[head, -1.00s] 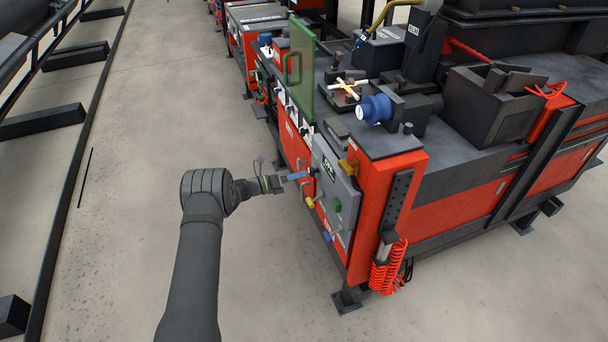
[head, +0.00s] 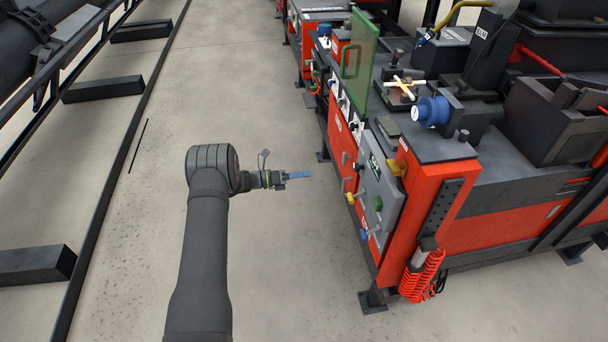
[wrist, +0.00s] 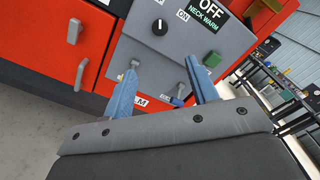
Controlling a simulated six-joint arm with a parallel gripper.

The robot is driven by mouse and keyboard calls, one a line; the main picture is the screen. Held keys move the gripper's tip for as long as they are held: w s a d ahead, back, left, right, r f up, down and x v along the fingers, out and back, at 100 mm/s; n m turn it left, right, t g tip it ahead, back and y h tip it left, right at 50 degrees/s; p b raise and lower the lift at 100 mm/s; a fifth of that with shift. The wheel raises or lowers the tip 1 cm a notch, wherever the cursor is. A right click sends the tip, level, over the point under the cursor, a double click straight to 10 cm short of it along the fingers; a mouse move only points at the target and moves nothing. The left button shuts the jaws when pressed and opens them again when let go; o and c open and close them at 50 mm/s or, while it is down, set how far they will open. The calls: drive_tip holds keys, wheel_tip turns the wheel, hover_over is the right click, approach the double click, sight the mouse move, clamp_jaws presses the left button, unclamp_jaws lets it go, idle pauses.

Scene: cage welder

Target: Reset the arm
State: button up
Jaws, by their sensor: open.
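My gripper (head: 300,175) is stretched out to the right from my dark arm in the head view, with blue fingers and nothing between them. A gap of bare floor separates it from the red machine. In the wrist view my gripper (wrist: 160,90) shows two blue fingers spread apart, pointing at the grey control panel (wrist: 150,55) of the machine. The panel carries a black knob (wrist: 160,27), a green button (wrist: 211,57) and an "OFF / NECK WARM" label (wrist: 213,10). Small metal switches near the fingertips are partly hidden by them.
The red machine (head: 425,215) stands to the right, with a green clear guard (head: 361,62) and a red coiled hose (head: 422,278). Black rails and beams (head: 103,90) run along the left. Open concrete floor (head: 270,260) lies around my arm.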

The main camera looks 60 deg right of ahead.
sight(355, 168)
drive_tip(key=shift+s+d, duration=0.1)
drive_tip(key=x, duration=1.7)
drive_tip(key=shift+s+d+f, duration=0.1)
